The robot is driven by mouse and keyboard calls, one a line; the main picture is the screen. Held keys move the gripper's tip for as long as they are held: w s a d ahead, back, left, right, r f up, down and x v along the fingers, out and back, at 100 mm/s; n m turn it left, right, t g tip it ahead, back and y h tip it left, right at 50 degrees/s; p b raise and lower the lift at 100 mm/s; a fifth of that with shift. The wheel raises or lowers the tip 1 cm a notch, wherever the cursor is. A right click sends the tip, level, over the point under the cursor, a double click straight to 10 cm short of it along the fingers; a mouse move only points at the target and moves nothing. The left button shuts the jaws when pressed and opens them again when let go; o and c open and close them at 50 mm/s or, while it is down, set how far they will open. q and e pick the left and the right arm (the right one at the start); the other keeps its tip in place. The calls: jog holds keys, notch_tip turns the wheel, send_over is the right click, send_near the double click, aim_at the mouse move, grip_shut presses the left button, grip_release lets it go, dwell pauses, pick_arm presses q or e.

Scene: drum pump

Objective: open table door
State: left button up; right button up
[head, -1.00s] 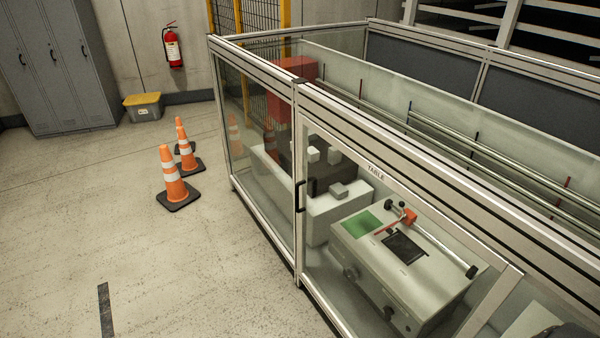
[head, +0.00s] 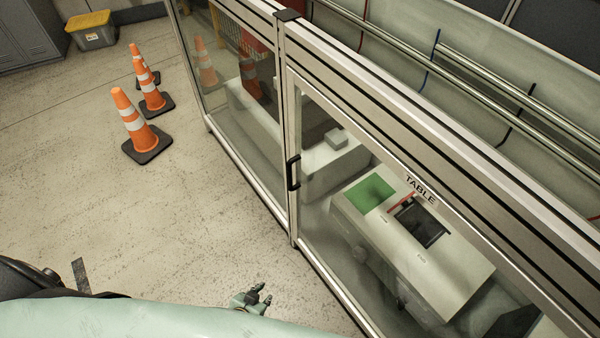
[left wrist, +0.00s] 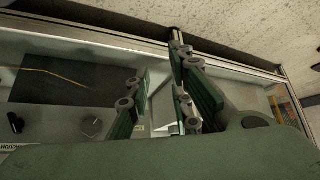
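The table door is a clear panel in a metal frame (head: 420,213) with the label TABLE on its upper rail. Its black handle (head: 293,172) is on the door's left upright. The door looks closed. My left gripper (head: 256,298) is low in the head view, over the floor to the left of the door's lower edge, apart from the handle. In the left wrist view its two green-padded fingers (left wrist: 163,92) stand apart with a gap between them, and I see nothing held. I cannot make out the handle there. My right gripper is in neither view.
Behind the glass is a pale box-shaped unit (head: 412,240) with a green patch. Orange cones (head: 143,125) stand on the floor at left, near a yellow-lidded bin (head: 92,30). The floor between cones and enclosure is clear.

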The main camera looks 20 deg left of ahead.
pick_arm(q)
jog(key=w+d+r+t+b, duration=0.2)
jog(key=w+r+t, duration=0.3)
jog(key=w+r, duration=0.85)
jog(key=t+b, duration=0.2)
jog(key=t, duration=0.4)
send_near(289, 173)
jog(key=w, duration=0.3)
jog(key=shift+n+h, duration=0.3)
jog(key=shift+n, duration=0.1)
jog(key=w, duration=0.7)
jog(key=shift+d+r+p, duration=0.15)
jog(key=shift+d+p, duration=0.15)
jog(key=shift+w, duration=0.4)
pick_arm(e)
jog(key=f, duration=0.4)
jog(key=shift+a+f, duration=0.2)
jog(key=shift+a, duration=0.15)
pick_arm(q)
jog(key=shift+c, duration=0.3)
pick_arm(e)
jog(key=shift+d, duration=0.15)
pick_arm(q)
grip_shut()
